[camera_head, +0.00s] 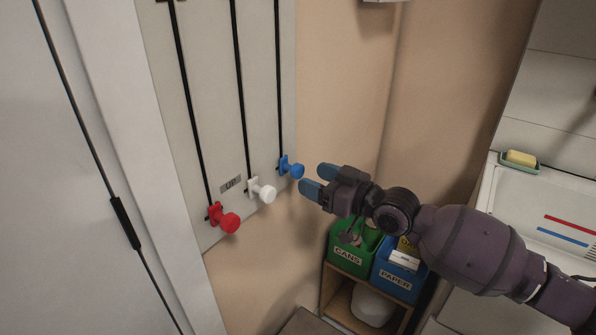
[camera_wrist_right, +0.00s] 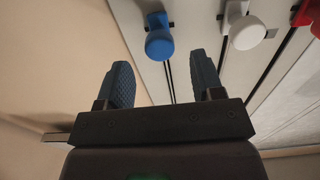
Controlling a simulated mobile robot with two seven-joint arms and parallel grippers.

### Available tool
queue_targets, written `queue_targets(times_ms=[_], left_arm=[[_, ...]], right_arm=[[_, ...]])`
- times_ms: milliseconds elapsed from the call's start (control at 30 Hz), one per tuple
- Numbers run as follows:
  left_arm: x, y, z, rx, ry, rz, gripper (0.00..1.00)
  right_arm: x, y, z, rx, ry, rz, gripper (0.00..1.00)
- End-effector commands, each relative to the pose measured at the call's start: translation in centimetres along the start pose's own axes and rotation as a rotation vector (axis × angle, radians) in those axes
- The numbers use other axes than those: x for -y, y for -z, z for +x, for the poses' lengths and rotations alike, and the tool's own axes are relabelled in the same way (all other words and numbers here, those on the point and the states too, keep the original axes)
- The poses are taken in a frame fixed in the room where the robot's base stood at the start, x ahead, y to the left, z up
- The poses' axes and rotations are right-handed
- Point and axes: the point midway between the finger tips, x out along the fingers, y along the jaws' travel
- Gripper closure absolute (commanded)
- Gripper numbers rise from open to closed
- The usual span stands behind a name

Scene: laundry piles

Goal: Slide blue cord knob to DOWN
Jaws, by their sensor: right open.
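The blue cord knob (camera_head: 292,169) sits low on the rightmost of three black cords on a pale wall panel (camera_head: 262,80). My right gripper (camera_head: 314,179) is open, just right of the blue knob and apart from it, with blue fingertips pointing at it. In the right wrist view the blue knob (camera_wrist_right: 159,44) lies just beyond the gap between the open fingers (camera_wrist_right: 161,68). A white knob (camera_head: 263,190) and a red knob (camera_head: 228,220) sit on the other cords. A small label (camera_head: 230,185) on the panel is too small to read surely. My left gripper is out of view.
A green CANS bin (camera_head: 348,257) and a blue PAPER bin (camera_head: 395,281) stand on a wooden shelf below my right arm. A sink counter with a yellow sponge (camera_head: 521,158) is at the right. A white door edge (camera_head: 120,120) is at the left.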

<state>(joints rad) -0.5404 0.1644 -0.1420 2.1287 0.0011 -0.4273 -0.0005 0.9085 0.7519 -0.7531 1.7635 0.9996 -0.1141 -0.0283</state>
Motion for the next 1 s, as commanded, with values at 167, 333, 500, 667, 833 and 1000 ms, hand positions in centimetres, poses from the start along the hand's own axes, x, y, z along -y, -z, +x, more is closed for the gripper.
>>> queue_targets(times_ms=[167, 333, 500, 667, 833, 1000], left_arm=[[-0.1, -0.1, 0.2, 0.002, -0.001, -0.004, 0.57], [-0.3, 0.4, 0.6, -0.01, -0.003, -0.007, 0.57], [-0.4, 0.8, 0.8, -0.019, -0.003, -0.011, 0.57], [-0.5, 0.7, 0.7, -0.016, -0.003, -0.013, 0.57], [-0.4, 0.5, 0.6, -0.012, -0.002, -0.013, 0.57], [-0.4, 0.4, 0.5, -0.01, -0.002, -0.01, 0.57]], right_arm=[[0.0, -0.1, 2.9, 0.0, 0.001, 0.001, 0.39], [0.0, -0.1, 4.5, 0.0, 0.0, 0.0, 0.39], [0.0, -0.1, 5.1, 0.001, 0.0, -0.001, 0.39], [0.0, 0.0, 5.2, 0.001, -0.001, -0.001, 0.39], [0.0, 0.0, 5.2, 0.001, 0.0, -0.001, 0.51], [0.0, 0.0, 5.1, 0.001, 0.0, -0.001, 0.77]])
